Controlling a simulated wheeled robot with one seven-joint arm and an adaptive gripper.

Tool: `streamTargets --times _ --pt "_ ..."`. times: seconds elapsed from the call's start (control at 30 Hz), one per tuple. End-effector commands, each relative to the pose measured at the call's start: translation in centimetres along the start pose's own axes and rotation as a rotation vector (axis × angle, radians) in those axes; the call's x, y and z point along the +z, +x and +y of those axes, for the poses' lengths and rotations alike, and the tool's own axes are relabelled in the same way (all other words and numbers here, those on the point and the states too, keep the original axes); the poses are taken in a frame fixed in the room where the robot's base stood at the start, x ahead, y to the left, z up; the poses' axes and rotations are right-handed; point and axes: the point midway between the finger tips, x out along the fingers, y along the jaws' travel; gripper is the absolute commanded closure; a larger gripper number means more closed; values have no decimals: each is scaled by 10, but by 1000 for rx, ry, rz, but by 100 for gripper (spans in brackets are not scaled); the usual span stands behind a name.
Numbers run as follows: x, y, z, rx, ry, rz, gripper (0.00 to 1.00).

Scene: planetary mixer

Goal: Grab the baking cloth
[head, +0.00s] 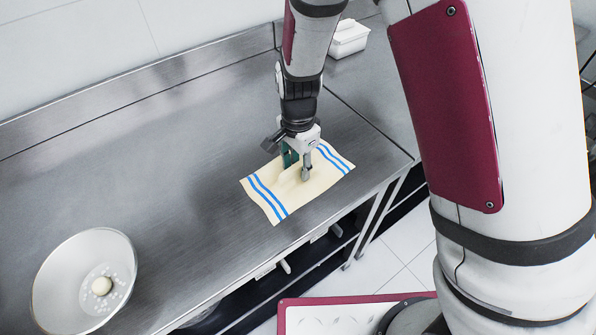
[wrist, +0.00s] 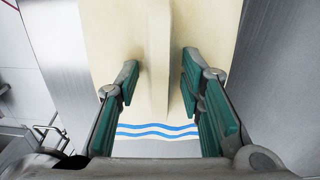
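The baking cloth (head: 288,193) is cream with blue stripes near two ends. It lies on the steel counter close to its front edge. In the wrist view the cloth (wrist: 106,30) has a raised fold running up its middle, with wavy blue stripes below. My gripper (head: 297,166) points down at the cloth, low over its middle. In the wrist view my gripper (wrist: 160,75) is open, with one green-padded finger on each side of the fold. A gap shows between the fold and each finger. Whether the fingertips touch the cloth's flat part, I cannot tell.
A large metal bowl (head: 58,270) with a pale ball and small bits in it stands at the counter's left. A white container (head: 349,38) stands at the back right. The steel counter (head: 170,170) between bowl and cloth is clear. A wall runs behind.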

Motion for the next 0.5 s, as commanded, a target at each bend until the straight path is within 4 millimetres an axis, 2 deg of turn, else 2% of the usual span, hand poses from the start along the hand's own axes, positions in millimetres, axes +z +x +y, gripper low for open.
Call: streamTargets --times 0.1,0.23,0.27,0.5 --pt "0 0 0 0 0 0 67" --pt "0 0 0 0 -1 0 97" --pt "0 0 0 0 -1 0 100" --pt "0 0 0 0 -1 0 100"
